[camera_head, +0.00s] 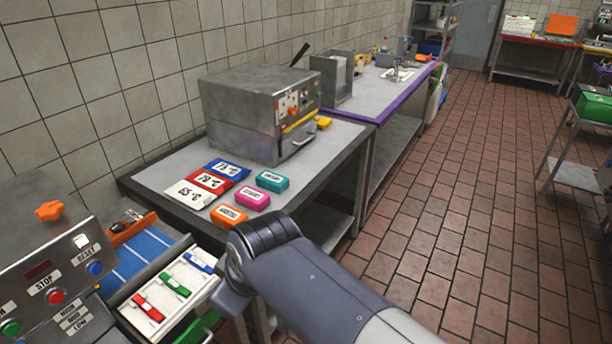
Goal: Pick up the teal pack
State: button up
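The teal pack (272,181) lies flat on the grey metal table (335,149), in front of the steel oven-like box. It is a small block with a white label on top. A pink pack (253,198) and an orange pack (229,215) lie in a row with it, nearer to me. My gripper does not show. Nothing visible touches the teal pack.
Temperature cards in blue (227,168), red (209,182) and white (193,194) lie left of the packs. The steel box (240,115) stands behind. A control panel (50,270) and a drawer (190,279) with coloured items are at lower left.

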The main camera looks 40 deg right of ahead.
aim_at(273, 182)
jog(key=z, duration=0.75)
jog(key=i+l+u, duration=0.15)
jog(key=i+l, duration=0.15)
jog(key=i, duration=0.25)
jog(key=i+l+u, duration=0.1)
jog(key=i+l, duration=0.3)
jog(key=i, duration=0.15)
